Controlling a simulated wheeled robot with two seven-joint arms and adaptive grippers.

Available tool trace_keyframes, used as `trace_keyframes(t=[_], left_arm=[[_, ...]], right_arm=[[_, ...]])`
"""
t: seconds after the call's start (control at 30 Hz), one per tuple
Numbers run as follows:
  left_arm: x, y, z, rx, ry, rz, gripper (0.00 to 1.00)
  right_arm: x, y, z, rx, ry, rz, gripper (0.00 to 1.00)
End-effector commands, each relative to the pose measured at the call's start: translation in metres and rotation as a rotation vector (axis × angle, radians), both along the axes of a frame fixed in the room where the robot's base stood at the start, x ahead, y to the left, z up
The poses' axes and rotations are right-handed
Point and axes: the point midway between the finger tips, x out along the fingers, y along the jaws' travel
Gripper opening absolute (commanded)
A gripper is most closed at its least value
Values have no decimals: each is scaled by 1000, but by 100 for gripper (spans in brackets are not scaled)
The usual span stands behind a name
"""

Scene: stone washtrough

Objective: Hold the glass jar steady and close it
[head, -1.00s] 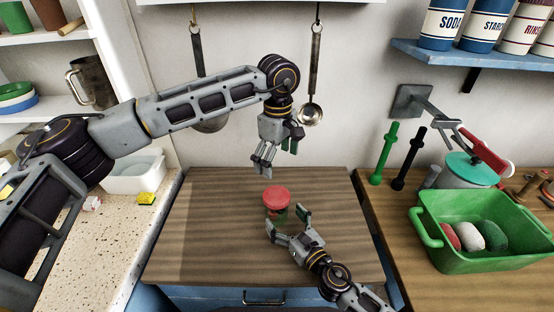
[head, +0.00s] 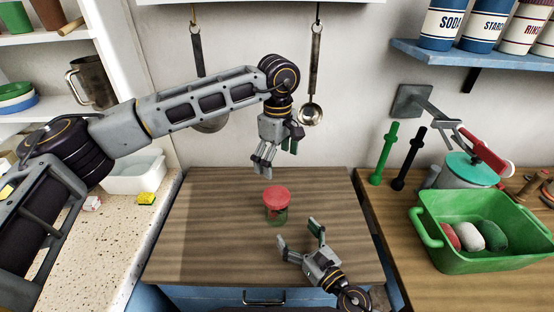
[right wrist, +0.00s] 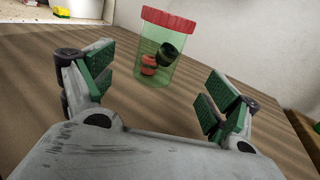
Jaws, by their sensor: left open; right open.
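The glass jar (head: 276,213) stands upright on the wooden worktop, with a red lid (head: 276,193) on its top. In the right wrist view the jar (right wrist: 155,65) is clear green glass with dark and reddish things inside, and the red lid (right wrist: 169,20) sits on its mouth. How tightly the lid sits cannot be told. My right gripper (head: 300,240) is open and empty, in front of the jar and apart from it; its green-padded fingers (right wrist: 158,90) show on either side of the jar. My left gripper (head: 262,170) is open above and behind the jar, pointing down, not touching the lid.
The wooden worktop (head: 210,225) around the jar is clear. A green tub (head: 428,232) with several rounded things stands at the right. A sponge (head: 146,198) lies on the speckled counter at the left. Ladles (head: 312,112) hang on the back wall.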

Motion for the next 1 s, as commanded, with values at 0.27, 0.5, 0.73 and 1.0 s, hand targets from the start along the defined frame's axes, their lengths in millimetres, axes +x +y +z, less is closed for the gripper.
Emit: trace_keyframes(t=[0.27,0.5,0.73,1.0], left_arm=[[0,0,0,0,0,0,97],[0,0,0,0,0,0,97],[0,0,0,0,0,0,97],[0,0,2,0,0,0,97]], right_arm=[[-10,-6,0,-2,3,0,88],[-11,-7,0,-2,2,0,88],[-11,-7,0,-2,2,0,88],[-11,-7,2,-2,2,0,88]])
